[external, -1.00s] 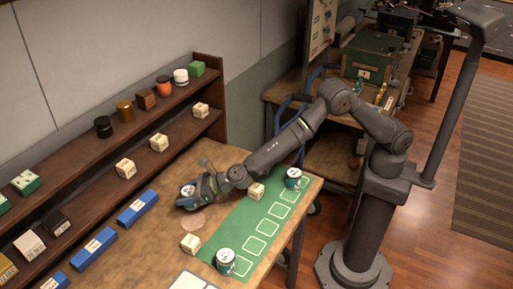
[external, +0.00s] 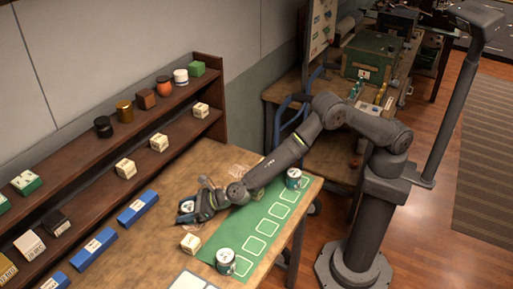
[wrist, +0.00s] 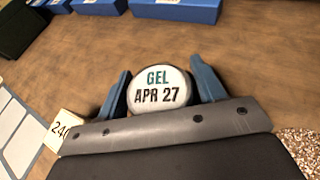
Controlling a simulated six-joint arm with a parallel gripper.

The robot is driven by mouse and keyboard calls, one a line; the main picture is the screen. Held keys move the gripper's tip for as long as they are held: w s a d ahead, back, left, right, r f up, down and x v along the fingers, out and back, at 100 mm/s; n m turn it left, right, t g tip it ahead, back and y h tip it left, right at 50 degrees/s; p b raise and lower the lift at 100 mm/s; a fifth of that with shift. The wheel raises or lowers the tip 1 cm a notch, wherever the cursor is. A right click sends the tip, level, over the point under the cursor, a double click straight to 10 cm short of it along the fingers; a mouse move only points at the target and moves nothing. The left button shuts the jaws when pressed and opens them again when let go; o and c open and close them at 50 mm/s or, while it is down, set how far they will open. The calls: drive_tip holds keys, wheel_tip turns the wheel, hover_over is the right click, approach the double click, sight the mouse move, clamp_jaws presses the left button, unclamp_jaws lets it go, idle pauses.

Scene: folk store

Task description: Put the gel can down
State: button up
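The gel can (wrist: 160,88) has a white lid reading "GEL APR 27" and sits between my two blue fingers in the wrist view. My gripper (wrist: 159,75) looks shut on its sides. In the external view the gel can (external: 186,207) shows at the tip of my gripper (external: 188,212), low over the wooden table (external: 145,240), left of the green mat (external: 225,238). I cannot tell whether its base touches the table. My gripper hides the pinkish round mark seen there earlier.
A cream cube (external: 190,243) stands close to my gripper, and it also shows in the wrist view (wrist: 66,130). Blue boxes (external: 138,208) line the shelf side. Bare table lies between.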

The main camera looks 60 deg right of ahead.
drive_tip(key=shift+o, duration=0.8)
drive_tip(key=shift+r, duration=0.25)
drive_tip(key=v, duration=1.2)
drive_tip(key=x, duration=1.1)
drive_tip(key=shift+w+a+f, duration=0.15)
drive_tip(key=shift+w+f, duration=0.1)
drive_tip(key=shift+w, duration=0.05)
drive_tip(key=shift+w+a+f, duration=0.15)
drive_tip(key=shift+f, duration=0.15)
drive_tip(key=shift+r, duration=1.2)
